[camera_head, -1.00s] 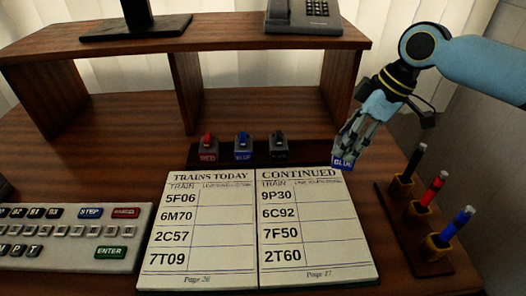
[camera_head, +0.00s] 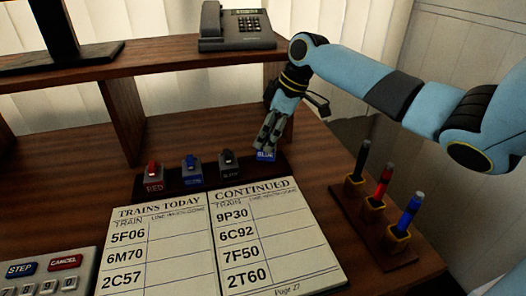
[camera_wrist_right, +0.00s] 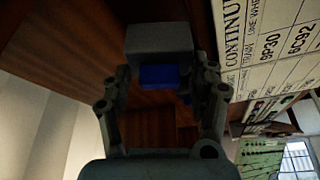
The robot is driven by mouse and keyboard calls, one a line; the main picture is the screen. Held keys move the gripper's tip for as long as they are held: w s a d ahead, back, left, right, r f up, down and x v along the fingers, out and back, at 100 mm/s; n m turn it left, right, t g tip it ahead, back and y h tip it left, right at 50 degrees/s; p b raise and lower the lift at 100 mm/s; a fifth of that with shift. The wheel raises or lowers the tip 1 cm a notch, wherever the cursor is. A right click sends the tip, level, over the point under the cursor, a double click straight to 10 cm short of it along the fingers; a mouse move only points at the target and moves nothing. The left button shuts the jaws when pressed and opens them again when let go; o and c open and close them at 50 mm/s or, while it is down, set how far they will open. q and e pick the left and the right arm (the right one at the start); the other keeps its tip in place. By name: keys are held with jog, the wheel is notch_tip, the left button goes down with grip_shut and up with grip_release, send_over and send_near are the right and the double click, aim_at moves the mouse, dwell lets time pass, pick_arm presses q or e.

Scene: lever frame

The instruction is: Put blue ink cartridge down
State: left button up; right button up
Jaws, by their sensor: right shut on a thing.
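My right gripper (camera_head: 268,143) is shut on the blue ink cartridge (camera_head: 265,156), whose blue face reads BLUE. The gripper points down, with the cartridge at the right end of the dark cartridge rack (camera_head: 222,171), beside the black cartridge. I cannot tell whether the cartridge touches the rack. In the right wrist view the held cartridge (camera_wrist_right: 160,45) is a grey block with a blue part, between the fingers. A red cartridge (camera_head: 153,176), another blue one (camera_head: 192,169) and a black one (camera_head: 229,161) stand in the rack. My left gripper is out of view.
The open train book (camera_head: 220,240) lies just in front of the rack. A pen stand (camera_head: 385,235) with black, red and blue pens is at the right. A shelf (camera_head: 150,65) with a telephone (camera_head: 236,28) stands behind. A keypad (camera_head: 50,275) is at lower left.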

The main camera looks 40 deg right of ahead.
jog(key=shift+w+a+f, duration=0.2)
jog(key=shift+w, duration=0.1)
jog(key=shift+f, duration=2)
jog(key=shift+f+b, duration=0.15)
jog(key=shift+b, duration=0.15)
jog(key=o, duration=1.2)
jog(key=shift+c, duration=0.2)
jog(key=p+v, duration=0.2)
jog(key=v, duration=1)
